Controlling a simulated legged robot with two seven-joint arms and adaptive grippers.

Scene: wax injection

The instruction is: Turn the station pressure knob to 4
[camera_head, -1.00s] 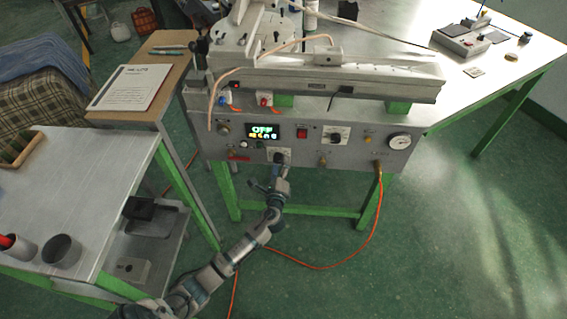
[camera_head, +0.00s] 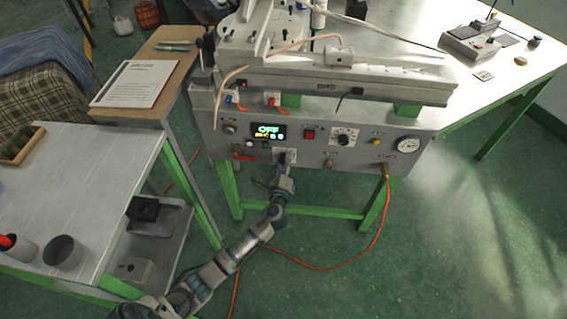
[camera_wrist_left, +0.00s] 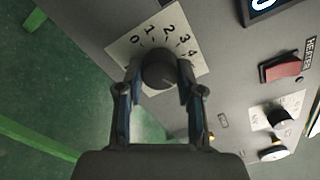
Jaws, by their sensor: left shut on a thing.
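The station (camera_head: 330,108) has a grey front panel with a lit display (camera_head: 268,131) reading OFF. The pressure knob (camera_wrist_left: 158,72) is dark and round on a white plate (camera_wrist_left: 132,36) marked 0 to 4 in the left wrist view. My left gripper (camera_wrist_left: 160,78) is shut on the knob, one finger at each side. In the head view my left gripper (camera_head: 284,168) reaches the panel's lower edge below the display, and it mostly hides the knob there. I cannot tell which number the knob points to. My right gripper is not in view.
A second dial (camera_head: 344,137) and a round gauge (camera_head: 408,144) sit farther right on the panel. An orange hose (camera_head: 384,205) hangs from the panel to the floor. A side table (camera_head: 75,185) with cups stands at the left.

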